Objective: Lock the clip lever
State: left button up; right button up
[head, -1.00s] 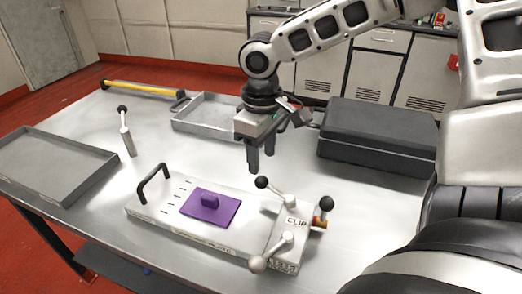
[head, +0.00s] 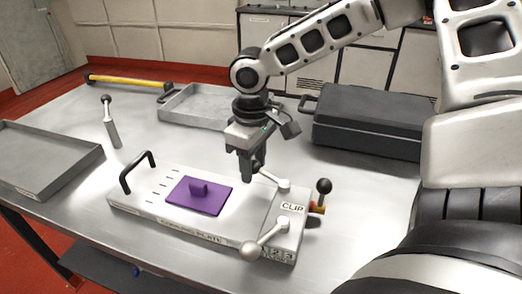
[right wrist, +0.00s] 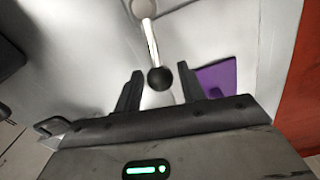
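The white plate assembly (head: 140,202) lies on the table, with a block marked CLIP (head: 292,208) at its right end. A lever at the block's back (head: 270,177) runs left from a pale pivot; its knob is hidden by my gripper in the head view. The right wrist view shows its black knob (right wrist: 160,78) between the fingertips. My right gripper (head: 252,174) is open at this knob; contact cannot be told. A second lever with a pale ball (head: 250,251) points front left. My left gripper is not in view.
A purple pad (head: 210,202) with a grip lies on the plate, beside a black handle (head: 138,172). A black knob (head: 324,185) stands at the block's right. A dark case (head: 370,125), grey trays (head: 195,105) (head: 45,160) and an upright lever tool (head: 111,124) surround it.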

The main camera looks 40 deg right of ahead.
jog(key=c, duration=0.6)
jog(key=shift+w+d+m, duration=0.15)
jog(key=shift+d+m, duration=0.6)
jog(key=shift+m, duration=0.55)
jog(key=shift+p, duration=0.3)
jog(key=shift+d+m, duration=0.8)
jog(key=shift+m, duration=0.5)
jog(key=shift+p, duration=0.3)
jog(key=shift+d+m, duration=0.2)
jog(key=shift+m, duration=0.1)
jog(key=shift+s+d+m, duration=0.25)
jog(key=shift+d+m, duration=0.3)
jog(key=shift+m, duration=0.45)
